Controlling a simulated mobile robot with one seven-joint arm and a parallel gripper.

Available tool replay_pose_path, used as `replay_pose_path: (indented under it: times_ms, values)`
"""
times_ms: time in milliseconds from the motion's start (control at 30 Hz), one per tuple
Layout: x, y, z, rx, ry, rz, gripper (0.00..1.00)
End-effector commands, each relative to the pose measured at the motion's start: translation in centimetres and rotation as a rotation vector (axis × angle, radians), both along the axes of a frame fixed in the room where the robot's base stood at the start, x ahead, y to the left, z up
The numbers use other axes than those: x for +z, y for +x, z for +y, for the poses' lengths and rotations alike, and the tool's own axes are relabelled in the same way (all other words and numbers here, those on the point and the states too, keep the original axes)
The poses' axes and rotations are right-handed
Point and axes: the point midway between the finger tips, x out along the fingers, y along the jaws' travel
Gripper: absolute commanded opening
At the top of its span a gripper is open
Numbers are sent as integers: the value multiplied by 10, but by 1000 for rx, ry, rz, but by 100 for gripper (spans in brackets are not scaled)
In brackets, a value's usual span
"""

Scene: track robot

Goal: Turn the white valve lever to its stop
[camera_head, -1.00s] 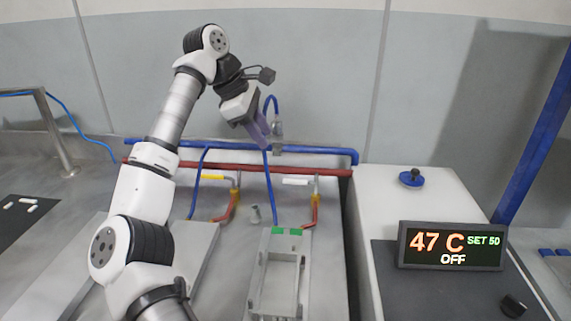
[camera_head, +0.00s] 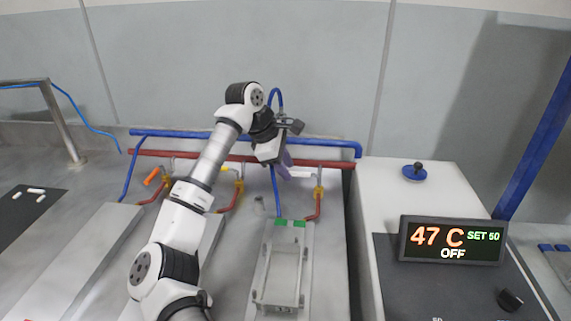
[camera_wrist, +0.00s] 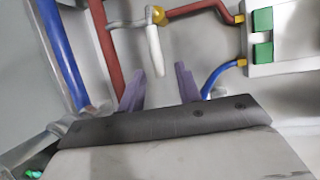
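The white valve lever (camera_head: 301,175) sits on the right-hand valve of the red pipe, partly hidden by my gripper (camera_head: 284,172) in the head view. In the wrist view the lever (camera_wrist: 154,48) is a white bar running from a yellow valve body (camera_wrist: 157,15) toward my gripper (camera_wrist: 159,76). Its free end appears in the gap between my two purple fingers. The fingers are apart, with visible space on both sides of the lever. I cannot tell how far the lever end reaches between them.
A red pipe (camera_head: 325,163) and a blue pipe (camera_head: 330,150) run along the back. An orange lever (camera_head: 151,177) is at the left. A metal frame with green blocks (camera_head: 289,223) stands below the valve. A display (camera_head: 451,242) reads 47 C, SET 50, OFF.

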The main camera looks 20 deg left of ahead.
Motion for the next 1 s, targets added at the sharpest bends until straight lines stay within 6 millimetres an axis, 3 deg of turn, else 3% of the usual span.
replay_pose_path:
  times_ms: [300, 567, 1000]
  values:
    - [-2, 1, -1, 0, -1, 0, 33]
    - [-2, 1, -1, 0, -1, 0, 0]
    - [-2, 4, -3, 7, 0, -1, 0]
